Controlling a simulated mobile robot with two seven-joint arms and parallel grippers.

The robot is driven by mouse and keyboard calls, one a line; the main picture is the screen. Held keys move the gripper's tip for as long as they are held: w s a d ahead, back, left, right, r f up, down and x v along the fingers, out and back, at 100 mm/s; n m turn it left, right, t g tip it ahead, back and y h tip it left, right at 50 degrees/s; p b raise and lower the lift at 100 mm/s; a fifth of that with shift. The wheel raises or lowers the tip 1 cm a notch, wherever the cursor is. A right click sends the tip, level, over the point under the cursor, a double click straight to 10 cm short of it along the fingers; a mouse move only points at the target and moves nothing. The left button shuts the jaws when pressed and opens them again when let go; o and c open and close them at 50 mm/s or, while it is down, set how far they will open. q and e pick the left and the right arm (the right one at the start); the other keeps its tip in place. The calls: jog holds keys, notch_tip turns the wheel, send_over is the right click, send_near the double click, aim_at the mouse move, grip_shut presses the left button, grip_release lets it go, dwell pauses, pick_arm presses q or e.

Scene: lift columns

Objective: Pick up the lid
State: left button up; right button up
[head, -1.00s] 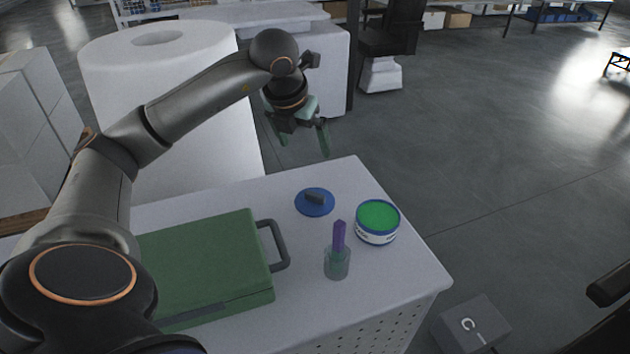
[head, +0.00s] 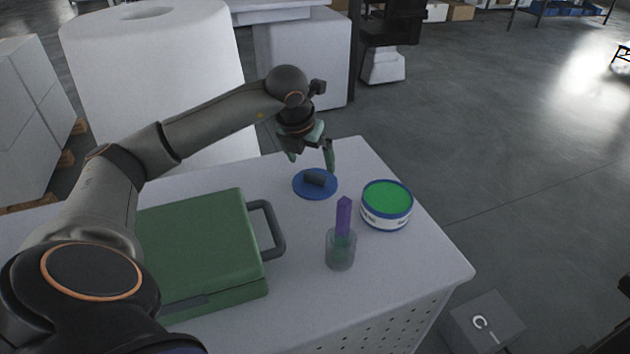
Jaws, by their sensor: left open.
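The lid (head: 303,191) is a round blue disc with a dark block-shaped handle on top. It lies flat on the white table (head: 300,288) near the far edge. My left gripper (head: 311,165) is open, fingers pointing down, just above and slightly behind the lid's handle. Nothing is between its fingers, and I cannot tell whether a fingertip touches the lid. My right gripper is out of view.
A white tub with a blue rim and green top (head: 387,204) stands right of the lid. A glass jar holding a purple stick (head: 341,248) stands in front. A green case (head: 200,255) with a grey handle fills the left. A large white roll (head: 150,80) stands behind.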

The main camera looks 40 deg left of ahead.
aim_at(315, 174)
pick_arm(q)
jog(key=x, duration=0.5)
jog(key=shift+w+f, duration=0.1)
jog(key=shift+f, duration=0.25)
jog(key=shift+a, duration=0.1)
jog(key=c, duration=1.4)
